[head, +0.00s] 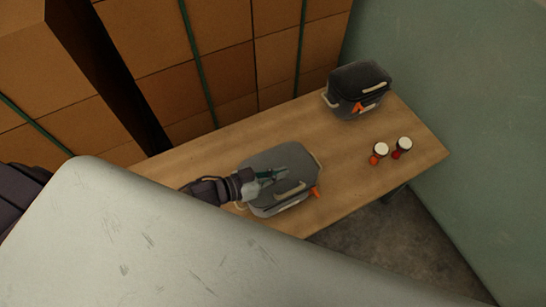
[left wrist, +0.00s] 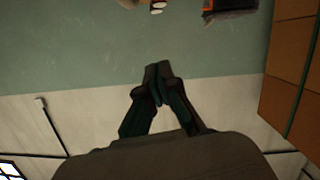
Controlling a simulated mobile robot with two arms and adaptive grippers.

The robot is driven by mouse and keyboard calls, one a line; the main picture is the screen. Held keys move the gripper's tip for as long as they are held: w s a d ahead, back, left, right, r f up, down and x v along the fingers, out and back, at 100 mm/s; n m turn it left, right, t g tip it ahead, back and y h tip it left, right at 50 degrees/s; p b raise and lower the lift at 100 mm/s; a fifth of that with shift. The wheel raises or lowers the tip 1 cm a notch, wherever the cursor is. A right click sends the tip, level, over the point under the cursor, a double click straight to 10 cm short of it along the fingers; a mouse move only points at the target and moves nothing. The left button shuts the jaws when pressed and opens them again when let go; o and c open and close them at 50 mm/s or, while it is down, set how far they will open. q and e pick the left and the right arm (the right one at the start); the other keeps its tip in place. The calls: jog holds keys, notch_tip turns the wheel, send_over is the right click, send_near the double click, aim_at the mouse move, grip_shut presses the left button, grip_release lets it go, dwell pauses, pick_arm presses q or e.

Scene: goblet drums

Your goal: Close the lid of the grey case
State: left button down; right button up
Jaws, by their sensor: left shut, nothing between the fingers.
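The grey case (head: 278,162) sits on the wooden table in the head view. Its lid looks down over the body, with a pale handle and an orange latch at its right front side; I cannot tell whether it is fully seated. My left gripper (head: 283,174) reaches in from the left over the top of the lid. Its fingers are together and empty, and whether they touch the lid is unclear. In the left wrist view the left fingertips (left wrist: 158,75) meet. My right gripper is not in view.
A darker case (head: 350,82) stands at the table's far end. Two small white-topped items, one left (head: 381,149) and one right (head: 404,144), stand near the right edge. Stacked brown boxes (head: 190,50) line the back. The wooden table (head: 340,165) is bare between the cases.

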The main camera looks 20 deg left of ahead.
aim_at(284, 197)
pick_arm(q)
jog(key=f, duration=0.1)
jog(key=s+d+f+m+b, duration=0.1)
jog(key=f, duration=0.1)
jog(key=s+d+f+m+b, duration=0.1)
jog(key=shift+d+f+t+y, duration=0.1)
jog(key=shift+f+t+y, duration=0.2)
jog(key=shift+y, duration=0.1)
jog(key=shift+s+d+f+b, duration=0.15)
jog(key=shift+f+b, duration=0.1)
jog(key=shift+f, duration=0.15)
jog(key=shift+s+d+f+b, duration=0.1)
jog(key=shift+d+f+b, duration=0.1)
jog(key=shift+f, duration=0.15)
jog(key=shift+s+f, duration=0.1)
jog(key=shift+f, duration=0.15)
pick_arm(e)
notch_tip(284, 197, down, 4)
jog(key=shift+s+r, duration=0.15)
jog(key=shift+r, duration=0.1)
pick_arm(q)
jog(key=shift+f, duration=0.1)
